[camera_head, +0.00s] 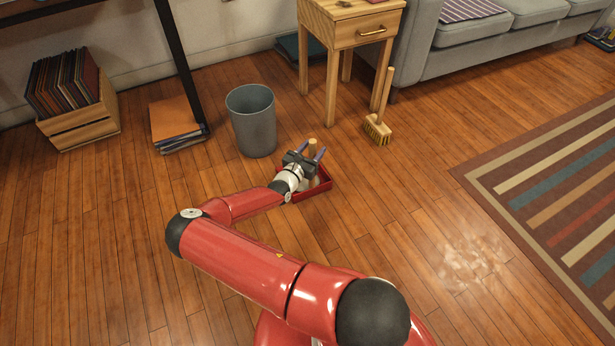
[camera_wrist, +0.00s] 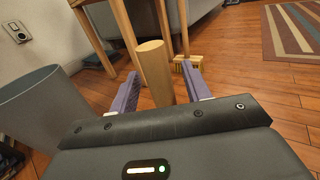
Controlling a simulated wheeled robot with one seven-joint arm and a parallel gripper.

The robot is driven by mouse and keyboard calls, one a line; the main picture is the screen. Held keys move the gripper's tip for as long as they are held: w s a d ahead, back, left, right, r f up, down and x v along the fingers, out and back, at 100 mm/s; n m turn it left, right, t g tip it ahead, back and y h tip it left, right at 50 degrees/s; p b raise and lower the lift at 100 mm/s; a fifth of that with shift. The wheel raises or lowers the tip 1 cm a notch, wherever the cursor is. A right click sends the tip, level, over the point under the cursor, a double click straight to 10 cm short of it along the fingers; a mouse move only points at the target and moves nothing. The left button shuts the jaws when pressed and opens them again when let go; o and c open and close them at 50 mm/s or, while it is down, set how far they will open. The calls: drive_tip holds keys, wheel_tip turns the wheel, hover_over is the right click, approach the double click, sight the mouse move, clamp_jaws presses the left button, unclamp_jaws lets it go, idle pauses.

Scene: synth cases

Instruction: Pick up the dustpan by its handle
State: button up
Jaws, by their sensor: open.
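The dustpan (camera_head: 325,187) is a red pan on the wooden floor, right of the grey bin, partly hidden behind my gripper and wrist. Its light wooden handle (camera_head: 312,145) stands up at the far side of my gripper. In the wrist view the handle (camera_wrist: 154,68) shows as a thick upright wooden rod with its lower part hidden behind the gripper body. My gripper (camera_head: 306,155) is open, its two purple fingers one on each side of the handle in the picture. The wrist view shows the fingers (camera_wrist: 162,78) apart; I cannot tell whether either touches the handle.
A grey bin (camera_head: 252,122) stands close on the left. A wooden side table (camera_head: 345,30) and a brush (camera_head: 378,128) stand behind. A record crate (camera_head: 85,125) and a paper stack (camera_head: 175,125) are farther left.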

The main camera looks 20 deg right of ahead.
clamp_jaws()
idle(0.4)
